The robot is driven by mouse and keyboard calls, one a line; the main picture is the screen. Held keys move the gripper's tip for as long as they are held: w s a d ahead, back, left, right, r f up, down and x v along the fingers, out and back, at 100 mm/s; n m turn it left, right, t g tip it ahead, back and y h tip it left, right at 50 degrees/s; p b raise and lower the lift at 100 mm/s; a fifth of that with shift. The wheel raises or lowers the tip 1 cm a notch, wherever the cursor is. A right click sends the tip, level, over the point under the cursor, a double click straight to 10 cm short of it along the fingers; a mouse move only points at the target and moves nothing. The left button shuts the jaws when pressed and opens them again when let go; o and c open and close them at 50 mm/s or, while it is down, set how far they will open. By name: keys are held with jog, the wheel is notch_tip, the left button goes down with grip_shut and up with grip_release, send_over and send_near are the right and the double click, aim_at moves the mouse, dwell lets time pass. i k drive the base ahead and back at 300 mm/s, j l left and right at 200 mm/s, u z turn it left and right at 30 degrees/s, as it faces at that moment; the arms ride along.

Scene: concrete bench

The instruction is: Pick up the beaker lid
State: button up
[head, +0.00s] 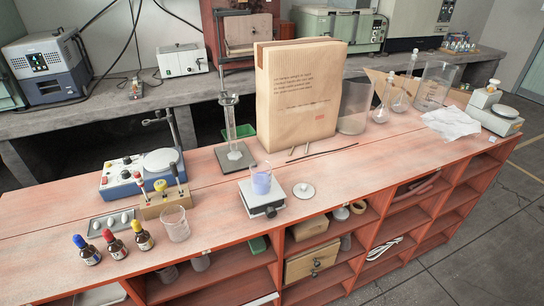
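A small white round lid with a knob (304,191) lies flat on the reddish bench top, near its front edge; I take it to be the beaker lid. Just left of it, a beaker with blue-violet liquid (261,183) stands on a small grey-white plate device (262,203). The lid is apart from that device, and nothing covers it. My gripper is not in this view.
A tall brown paper bag (300,95) stands behind the lid. Thin rods (322,153) lie between them. A glass cylinder on a stand (232,135) is behind left. An empty beaker (175,224) and dropper bottles (116,246) are front left. Bench right of the lid is clear.

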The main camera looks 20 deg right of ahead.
aim_at(301, 190)
jog(key=i+l+u, duration=0.45)
jog(key=l, duration=0.3)
jog(key=l+u, duration=0.25)
jog(key=l, duration=0.15)
jog(key=i+l+u, duration=0.2)
jog(key=l, duration=0.25)
jog(key=l+u, duration=0.25)
jog(key=l, duration=0.2)
